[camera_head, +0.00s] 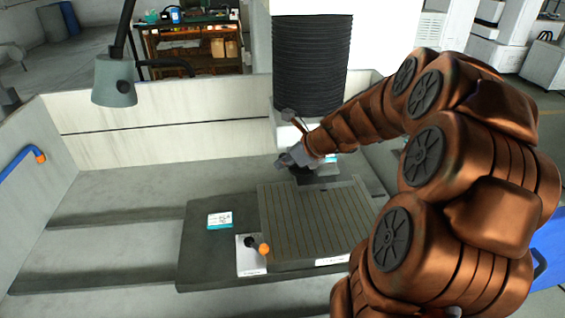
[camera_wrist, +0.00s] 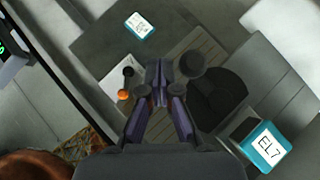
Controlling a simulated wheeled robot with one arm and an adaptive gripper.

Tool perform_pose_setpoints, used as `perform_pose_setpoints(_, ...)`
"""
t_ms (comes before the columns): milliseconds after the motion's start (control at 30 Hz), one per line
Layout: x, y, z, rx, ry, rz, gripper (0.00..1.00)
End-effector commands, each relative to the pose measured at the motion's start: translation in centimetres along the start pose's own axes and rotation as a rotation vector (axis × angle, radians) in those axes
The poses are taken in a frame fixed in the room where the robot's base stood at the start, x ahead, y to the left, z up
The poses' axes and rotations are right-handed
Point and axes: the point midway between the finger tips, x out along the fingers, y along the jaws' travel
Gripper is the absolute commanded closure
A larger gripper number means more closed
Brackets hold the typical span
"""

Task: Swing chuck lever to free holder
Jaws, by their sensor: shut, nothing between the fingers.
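A small lever with an orange ball (camera_head: 264,249) and a black knob (camera_head: 249,242) sits on a white plate (camera_head: 250,268) at the slotted table's front left corner. In the wrist view the orange ball (camera_wrist: 123,95) and black knob (camera_wrist: 128,72) show left of my fingers. Whether this is the chuck lever I cannot tell. My gripper (camera_head: 284,161) is over the slotted table's back edge, below the black bellows; its fingers (camera_wrist: 158,68) are shut and empty, apart from the lever. A dark shape (camera_wrist: 220,95) lies right of them. No holder can be made out clearly.
The slotted table (camera_head: 310,222) stands on a dark slab in a walled tank. A teal-edged card (camera_head: 220,220) lies on the slab. A box marked EL7 (camera_wrist: 265,148) is at lower right. A lamp (camera_head: 115,82) hangs at left; black bellows (camera_head: 312,60) stand behind.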

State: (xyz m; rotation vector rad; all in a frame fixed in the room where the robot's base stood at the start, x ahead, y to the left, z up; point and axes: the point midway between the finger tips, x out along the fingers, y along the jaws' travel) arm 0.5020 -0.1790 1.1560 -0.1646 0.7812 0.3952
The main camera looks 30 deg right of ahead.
Motion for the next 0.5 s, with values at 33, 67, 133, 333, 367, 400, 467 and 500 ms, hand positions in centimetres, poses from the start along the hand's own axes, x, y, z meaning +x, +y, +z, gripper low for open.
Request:
perform_pose_setpoints(33,0.0,0.0,0.0,0.0,0.0,0.0,1.0)
perform_pose_setpoints(67,0.0,0.0,0.0,0.0,0.0,0.0,1.0)
perform_pose_setpoints(133,0.0,0.0,0.0,0.0,0.0,0.0,1.0)
perform_pose_setpoints(333,-0.1,0.5,-0.1,-0.001,0.0,0.001,1.0)
perform_pose_setpoints(367,-0.2,0.7,-0.1,-0.002,0.0,0.002,1.0)
perform_pose_setpoints(400,-0.2,1.1,-0.1,-0.003,-0.001,0.003,1.0)
perform_pose_setpoints(467,-0.4,1.7,-0.2,-0.005,-0.001,0.003,1.0)
perform_pose_setpoints(500,-0.5,2.2,-0.3,-0.007,-0.001,0.004,1.0)
